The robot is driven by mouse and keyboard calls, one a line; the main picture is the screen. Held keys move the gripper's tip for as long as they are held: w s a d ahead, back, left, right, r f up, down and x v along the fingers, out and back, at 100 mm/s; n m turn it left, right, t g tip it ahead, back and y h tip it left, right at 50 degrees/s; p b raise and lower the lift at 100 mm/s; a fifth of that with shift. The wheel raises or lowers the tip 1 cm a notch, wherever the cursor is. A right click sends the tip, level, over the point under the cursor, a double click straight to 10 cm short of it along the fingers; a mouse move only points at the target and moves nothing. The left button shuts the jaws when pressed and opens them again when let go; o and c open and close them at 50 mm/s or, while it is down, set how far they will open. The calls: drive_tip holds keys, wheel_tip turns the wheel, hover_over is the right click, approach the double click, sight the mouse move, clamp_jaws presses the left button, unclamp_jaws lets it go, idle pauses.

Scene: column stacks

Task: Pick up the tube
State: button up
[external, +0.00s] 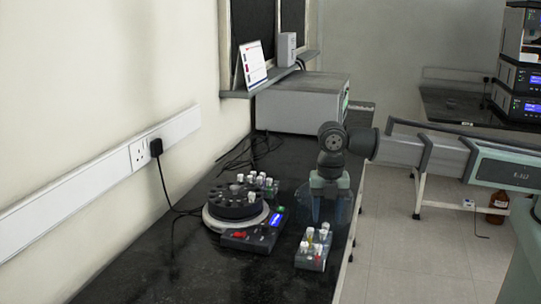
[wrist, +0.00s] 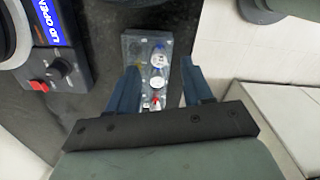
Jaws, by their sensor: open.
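A small clear rack (external: 309,264) holds several capped tubes (external: 310,235) upright near the bench's front right edge. In the wrist view the rack (wrist: 133,45) lies between and beyond my fingers, with white-capped tubes (wrist: 157,82) in it. One cap there looks bluish, and red shows at the lower end. My gripper (wrist: 158,70) is open and empty, with its fingers on either side of the tube row. In the external view my gripper (external: 326,218) points down above the rack's far end. I cannot tell which tube is meant, or whether a finger touches one.
A round dark centrifuge (external: 237,203) with a lit display stands left of the rack, with a second group of white-capped tubes (external: 262,181) behind it. A grey instrument (external: 300,104) sits at the back. The bench's front left is clear. The bench edge is close on the right.

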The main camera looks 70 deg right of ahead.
sight(326, 225)
drive_tip(key=shift+d+f, duration=0.1)
drive_tip(key=shift+f, duration=1.85)
clamp_jaws()
